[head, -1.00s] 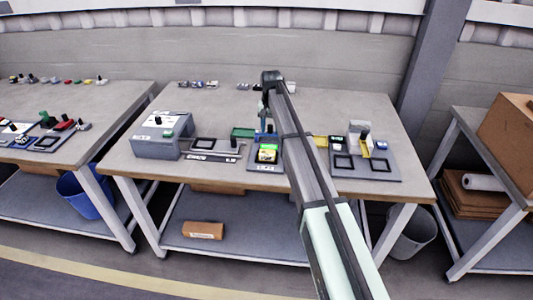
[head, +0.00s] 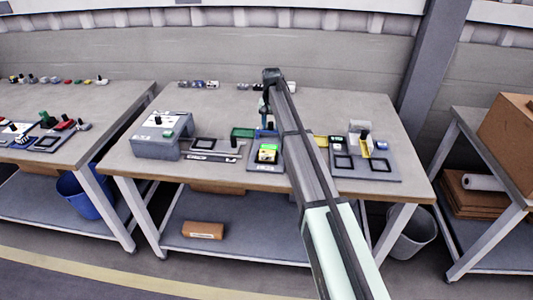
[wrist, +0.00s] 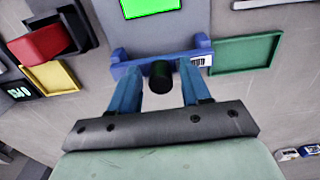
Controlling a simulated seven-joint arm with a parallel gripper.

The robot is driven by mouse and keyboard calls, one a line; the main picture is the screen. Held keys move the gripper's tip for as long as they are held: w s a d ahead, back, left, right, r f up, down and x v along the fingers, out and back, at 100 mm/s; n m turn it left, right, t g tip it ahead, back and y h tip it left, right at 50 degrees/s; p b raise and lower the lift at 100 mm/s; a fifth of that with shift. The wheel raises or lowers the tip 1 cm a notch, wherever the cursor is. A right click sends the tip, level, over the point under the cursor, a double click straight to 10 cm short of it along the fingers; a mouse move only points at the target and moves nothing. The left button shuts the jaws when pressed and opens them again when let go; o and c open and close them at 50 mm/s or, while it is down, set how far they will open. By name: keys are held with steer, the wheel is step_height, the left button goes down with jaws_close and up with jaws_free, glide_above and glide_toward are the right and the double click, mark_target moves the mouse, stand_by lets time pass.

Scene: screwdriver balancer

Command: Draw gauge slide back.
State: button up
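A blue bracket (wrist: 160,62) with a dark round knob (wrist: 160,74) shows in the wrist view and looks like the gauge slide; I cannot be sure. My gripper (wrist: 160,88) has its two blue fingers apart, one on each side of the knob, with visible gaps. I cannot tell how deep the fingertips reach. In the head view my gripper (head: 264,122) is over the centre station, behind the green-lit gauge screen (head: 267,154). The screen also shows at the top of the wrist view (wrist: 150,7). My arm hides part of this station.
A green tray (wrist: 245,54) lies beside the bracket. A yellow tray (wrist: 50,78) and a red block (wrist: 37,45) are on the other side. In the head view, a grey box (head: 160,145) stands left and a fixture plate (head: 372,172) lies right. The workbench (head: 215,105) behind is mostly clear.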

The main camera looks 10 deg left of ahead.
steer(key=shift+a+f, duration=0.15)
steer(key=shift+f, duration=0.3)
steer(key=shift+w+r, duration=0.15)
steer(key=shift+r, duration=3.4)
